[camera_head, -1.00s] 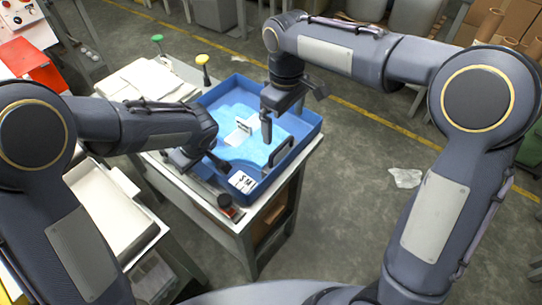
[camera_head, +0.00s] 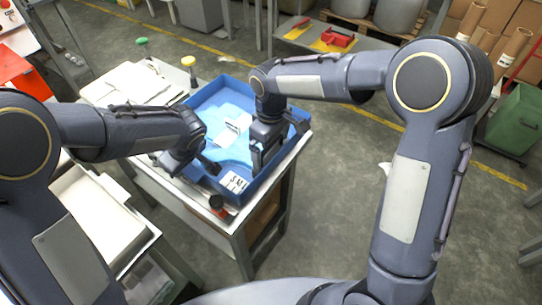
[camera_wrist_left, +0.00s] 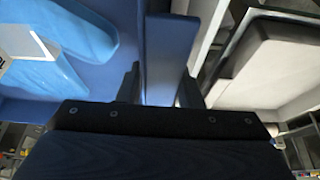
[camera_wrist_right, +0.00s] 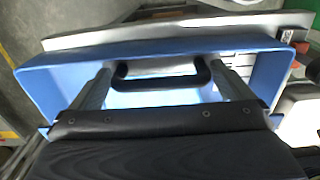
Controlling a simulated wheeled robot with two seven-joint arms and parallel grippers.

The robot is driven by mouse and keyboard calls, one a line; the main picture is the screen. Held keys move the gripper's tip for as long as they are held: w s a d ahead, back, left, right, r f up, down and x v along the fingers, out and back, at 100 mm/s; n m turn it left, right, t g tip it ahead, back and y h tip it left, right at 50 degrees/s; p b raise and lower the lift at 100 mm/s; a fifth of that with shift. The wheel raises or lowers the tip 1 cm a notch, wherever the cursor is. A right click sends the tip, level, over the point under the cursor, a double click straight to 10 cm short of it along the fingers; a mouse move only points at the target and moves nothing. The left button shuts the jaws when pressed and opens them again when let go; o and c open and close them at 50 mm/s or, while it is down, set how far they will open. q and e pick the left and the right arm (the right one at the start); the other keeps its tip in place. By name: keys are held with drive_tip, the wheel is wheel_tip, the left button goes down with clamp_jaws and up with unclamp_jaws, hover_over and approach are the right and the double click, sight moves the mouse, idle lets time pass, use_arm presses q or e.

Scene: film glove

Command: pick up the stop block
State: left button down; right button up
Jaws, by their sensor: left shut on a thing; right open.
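I cannot tell for sure which thing is the stop block; a small dark knob with a red part (camera_head: 217,202) sits on the table's front edge. A blue tray (camera_head: 207,94) holds light blue film gloves (camera_head: 238,151) and a white card (camera_head: 236,122). My right gripper (camera_head: 262,165) is open at the tray's right side. In the right wrist view its fingers stand either side of a black handle (camera_wrist_right: 160,84), not closed on it.
The tray stands on a grey table (camera_head: 262,208). White sheets (camera_head: 130,82) and green (camera_head: 142,42) and yellow (camera_head: 188,62) knobs are behind and left of it. A white bin (camera_head: 95,215) stands at the front left.

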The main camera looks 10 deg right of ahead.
drive_tip(key=shift+w+r, duration=0.1)
drive_tip(key=shift+r, duration=0.05)
drive_tip(key=c, duration=1.7)
wheel_tip(320, 180, up, 10)
use_arm(q)
drive_tip(key=c, duration=0.9)
unclamp_jaws()
drive_tip(key=shift+r, duration=0.1)
drive_tip(key=v, duration=1.1)
drive_tip(key=shift+s+d+r, duration=0.1)
drive_tip(key=shift+d+r, duration=0.1)
drive_tip(key=shift+r, duration=0.15)
